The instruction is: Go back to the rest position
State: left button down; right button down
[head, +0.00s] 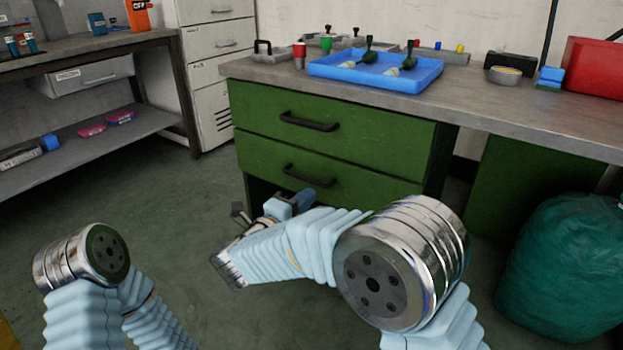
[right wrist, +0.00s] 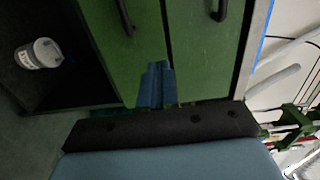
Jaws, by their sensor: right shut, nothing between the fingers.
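My right gripper (head: 302,199) hangs low in front of the green cabinet (head: 300,145), below its lower drawer handle. In the right wrist view its blue fingers (right wrist: 157,72) are together and empty, pointing at the green drawer fronts (right wrist: 205,60). Part of the right gripper is hidden behind my right forearm in the head view. My left arm is bent at the lower left of the head view. Its gripper is out of view.
A blue tray (head: 330,72) with green-handled tools stands on the workbench (head: 510,105), near a red box (head: 592,68). A green bag (head: 565,270) stands at the right. A shelf bench (head: 100,140) is at the left. A white can (right wrist: 38,54) sits in the dark open compartment.

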jog(key=w+d+f+n+y+p, duration=0.2)
jog(key=d+f+n+y, duration=0.1)
jog(key=f+n, duration=0.25)
jog(key=w+d+f+n+y+p, duration=0.2)
jog(key=d+f+n+y, duration=0.15)
jog(key=f, duration=0.25)
jog(key=s+d+f+n+g+y+p, duration=0.3)
jog(key=s+f+n+g, duration=0.3)
jog(key=f, duration=0.6)
jog(key=s+f+n+g+y+p, duration=0.2)
jog(key=s+f+n+g, duration=0.1)
jog(key=s, duration=0.9)
jog(key=s+f+n+g+y+p, duration=0.2)
jog(key=s+f+n+g+y, duration=0.1)
jog(key=s, duration=0.9)
jog(key=shift+d+f+n+g, duration=0.3)
jog(key=shift+f+n+g, duration=0.45)
jog(key=shift+n+g, duration=0.25)
